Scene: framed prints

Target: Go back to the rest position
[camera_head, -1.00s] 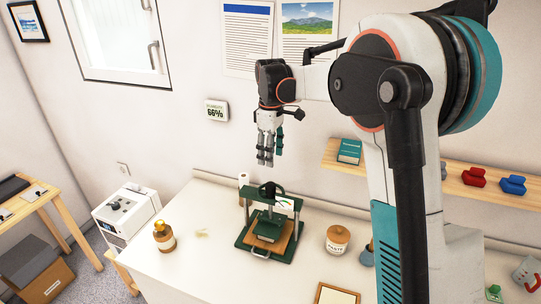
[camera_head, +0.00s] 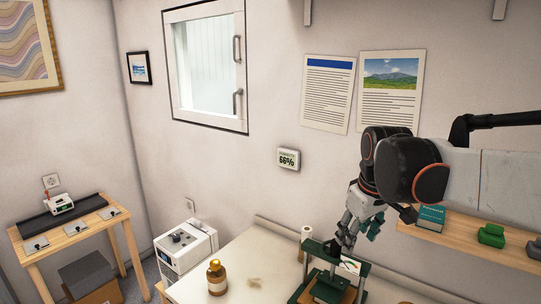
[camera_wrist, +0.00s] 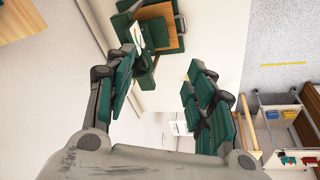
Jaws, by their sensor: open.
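My gripper (camera_head: 348,238) is in the air just above and behind the green press (camera_head: 310,284) in the head view. Its fingers point down and to the left. In the wrist view my gripper (camera_wrist: 160,64) shows its two teal-padded fingers spread wide with nothing between them. The press (camera_wrist: 150,38), with its wooden board, lies beyond the fingertips in the wrist view. No contact between the gripper and the press is clear. The lower part of the press is cut off in the head view.
An amber bottle (camera_head: 217,279) stands on the white worktop (camera_head: 250,262). A white machine (camera_head: 185,248) and a wooden side table (camera_head: 85,238) stand left.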

